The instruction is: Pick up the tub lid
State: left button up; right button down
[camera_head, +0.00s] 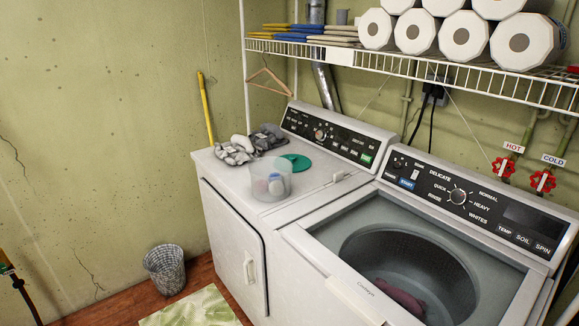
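The tub lid looks like the flat, round green disc (296,161) lying on top of the white dryer (222,170), near its control panel. A clear tub (270,180) stands in front of the lid and to its left, with small pale, blue and reddish items inside. The tub's rim is close to the lid's near left edge; I cannot tell if they touch. Neither of my grippers shows in the head view.
Grey and white cloths (235,150) lie behind the tub. The washer (335,290) at the right is open, with a dark reddish item inside. A wire shelf (450,72) with paper rolls hangs above. A wastebasket (165,270) and a green mat (190,310) are on the floor.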

aim_at(300, 163)
jog(key=i+j+z, duration=0.15)
jog(key=i+j, duration=0.3)
jog(key=i+j+z, duration=0.1)
jog(key=i+j, duration=0.3)
jog(key=j, duration=0.25)
